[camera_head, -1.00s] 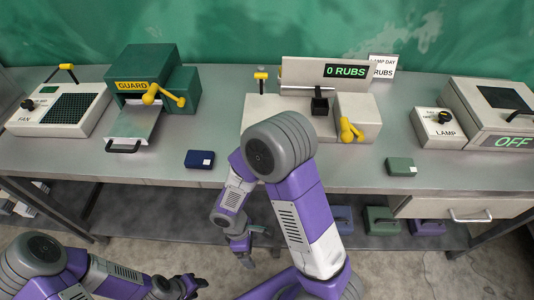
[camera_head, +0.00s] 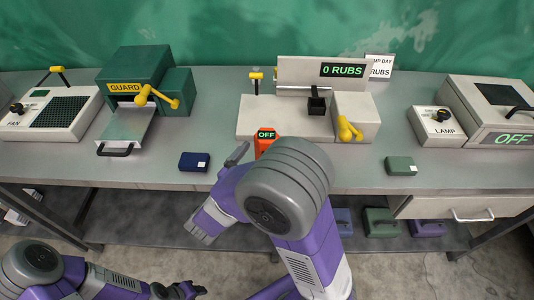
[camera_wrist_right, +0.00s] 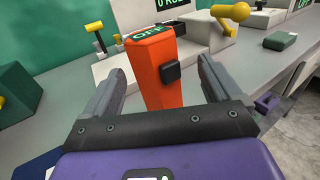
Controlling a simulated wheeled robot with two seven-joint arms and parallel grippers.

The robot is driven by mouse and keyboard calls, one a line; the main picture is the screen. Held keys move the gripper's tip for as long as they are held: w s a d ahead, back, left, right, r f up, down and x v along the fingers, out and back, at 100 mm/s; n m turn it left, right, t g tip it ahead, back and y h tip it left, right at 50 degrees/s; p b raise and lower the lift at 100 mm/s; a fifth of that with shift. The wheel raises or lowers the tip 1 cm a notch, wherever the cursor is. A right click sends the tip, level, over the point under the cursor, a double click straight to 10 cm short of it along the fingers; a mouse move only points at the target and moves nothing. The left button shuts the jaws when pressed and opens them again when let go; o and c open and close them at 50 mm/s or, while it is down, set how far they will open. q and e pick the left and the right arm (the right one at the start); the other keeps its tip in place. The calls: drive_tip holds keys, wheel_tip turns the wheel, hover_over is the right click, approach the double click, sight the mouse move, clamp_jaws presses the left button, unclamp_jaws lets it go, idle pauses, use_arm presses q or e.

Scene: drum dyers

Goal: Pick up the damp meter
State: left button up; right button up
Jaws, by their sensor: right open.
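The damp meter, an orange upright block with a green "OFF" display (camera_head: 266,141), stands on the grey bench in front of the rub machine; its lower part is hidden behind my right arm in the head view. In the right wrist view the damp meter (camera_wrist_right: 155,78) stands between the fingers of my right gripper (camera_wrist_right: 160,68), a dark button on its side. The gripper is open, one finger on each side, with gaps visible. In the head view one right finger (camera_head: 238,153) shows left of the meter. My left gripper (camera_head: 180,290) is low at the bottom edge, its jaws unclear.
A blue block (camera_head: 195,162) and a green block (camera_head: 400,166) lie near the bench's front edge. Behind stand the rub machine (camera_head: 285,117) and green guard machine (camera_head: 135,72). A fan box (camera_head: 52,111) is at left, a lamp box (camera_head: 437,127) at right.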

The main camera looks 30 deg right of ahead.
sight(266, 144)
drive_tip(key=b+x, duration=0.1)
drive_tip(key=x, duration=0.4)
drive_tip(key=shift+w+r, duration=0.2)
drive_tip(key=shift+w, duration=0.1)
drive_tip(key=shift+a, duration=0.1)
drive_tip(key=shift+c, duration=0.5)
drive_tip(key=c, duration=1.2)
